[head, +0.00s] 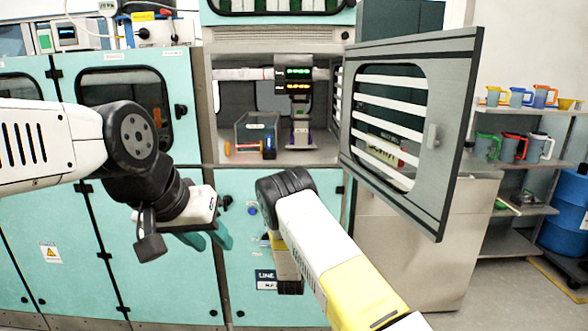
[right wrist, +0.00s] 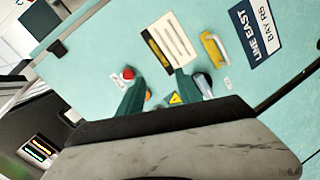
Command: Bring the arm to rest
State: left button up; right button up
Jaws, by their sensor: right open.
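My left gripper (head: 207,238) hangs in front of the teal cabinet fronts, its two green fingers apart with nothing between them. My right arm comes in from the lower right and bends at a black joint in front of the open cabinet bay. Its gripper is mostly hidden in the head view. In the right wrist view my right gripper (right wrist: 157,88) shows two green fingers spread apart and empty, in front of a teal panel. Whether the fingertips touch the panel I cannot tell.
The open bay (head: 222,153) holds a grey box-like module (head: 256,131) and a unit with lit displays (head: 299,79). Its grey windowed door (head: 459,130) swings out to the right. A shelf rack (head: 525,162) with jugs and a blue barrel (head: 566,232) stand farther right.

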jog(key=s+d+r+m+g+y, duration=0.1)
jog(key=d+r+m+g, duration=0.15)
jog(key=r, duration=0.55)
jog(key=s+d+r+m+g+y, duration=0.1)
jog(key=s+r+m, duration=0.15)
jog(key=r, duration=0.65)
jog(key=s+d+r+m+g+y, duration=0.2)
jog(key=s+d+r+m, duration=0.1)
jog(key=s+r, duration=0.8)
jog(key=s+d+r+m+g, duration=0.1)
jog(key=s+d+r, duration=0.1)
jog(key=s, duration=0.8)
jog(key=s+d+r+m+g, duration=0.1)
jog(key=s+d+r, duration=0.1)
jog(key=s, duration=0.8)
jog(key=s+d+r+m+g, duration=0.1)
jog(key=s+d+r+m, duration=0.1)
jog(key=s, duration=0.8)
jog(key=shift+s+d+r+g, duration=0.2)
jog(key=shift+d+r+g, duration=0.15)
jog(key=shift+r, duration=0.05)
